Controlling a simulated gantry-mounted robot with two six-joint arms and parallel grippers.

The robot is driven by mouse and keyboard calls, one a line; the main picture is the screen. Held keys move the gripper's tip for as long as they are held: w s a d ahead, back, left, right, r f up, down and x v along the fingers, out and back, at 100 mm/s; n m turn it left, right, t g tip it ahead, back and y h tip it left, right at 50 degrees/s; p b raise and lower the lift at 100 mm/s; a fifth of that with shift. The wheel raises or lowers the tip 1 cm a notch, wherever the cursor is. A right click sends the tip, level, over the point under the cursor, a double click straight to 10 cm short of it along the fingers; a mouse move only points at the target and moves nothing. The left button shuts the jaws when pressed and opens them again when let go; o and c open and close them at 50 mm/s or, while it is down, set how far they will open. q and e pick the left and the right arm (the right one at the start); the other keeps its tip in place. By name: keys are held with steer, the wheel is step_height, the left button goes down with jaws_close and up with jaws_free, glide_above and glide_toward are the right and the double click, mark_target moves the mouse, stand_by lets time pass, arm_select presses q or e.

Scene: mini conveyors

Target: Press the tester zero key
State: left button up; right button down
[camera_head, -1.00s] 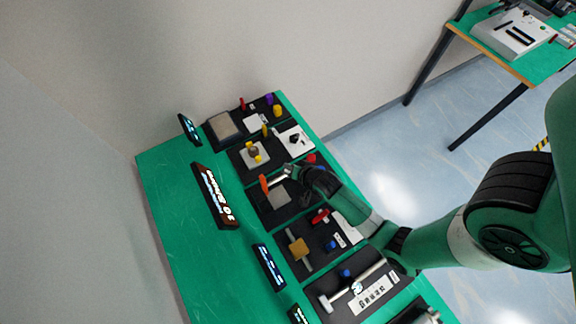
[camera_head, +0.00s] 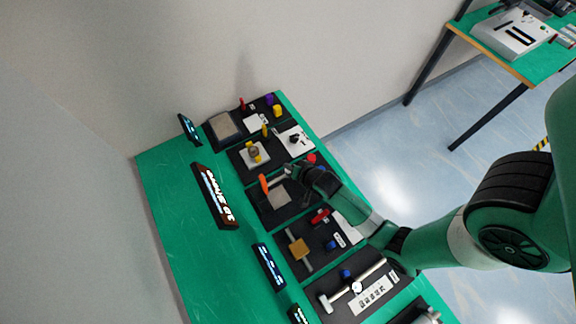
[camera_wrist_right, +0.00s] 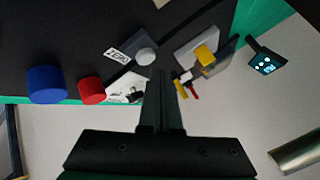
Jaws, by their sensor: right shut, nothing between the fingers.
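In the right wrist view, a round pale grey key (camera_wrist_right: 145,56) sits on the dark panel beside a white label reading ZERO (camera_wrist_right: 118,55). My right gripper (camera_wrist_right: 160,74) is shut and empty. Its fingertips appear just below and right of the key in that view; I cannot tell whether they touch it. The zero key cannot be made out there. My left gripper is not in view.
A red knob (camera_wrist_right: 91,90) and a blue knob (camera_wrist_right: 47,84) stand left of the fingers in the wrist view. A yellow block (camera_wrist_right: 206,54) is to the right. In the head view, displays such as this one (camera_head: 215,196) line the green table (camera_head: 170,220).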

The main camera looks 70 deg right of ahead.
steer(key=shift+f, duration=0.1)
stand_by(0.4)
steer(key=shift+f+b, duration=0.3)
steer(key=shift+f, duration=0.05)
steer(key=shift+f+b, duration=0.4)
steer(key=shift+f, duration=0.15)
stand_by(0.5)
steer(key=shift+r, duration=0.1)
steer(key=shift+r+p, duration=0.85)
steer(key=shift+p, duration=0.15)
step_height(320, 180, up, 5)
steer(key=p, duration=0.5)
steer(key=shift+r, duration=0.1)
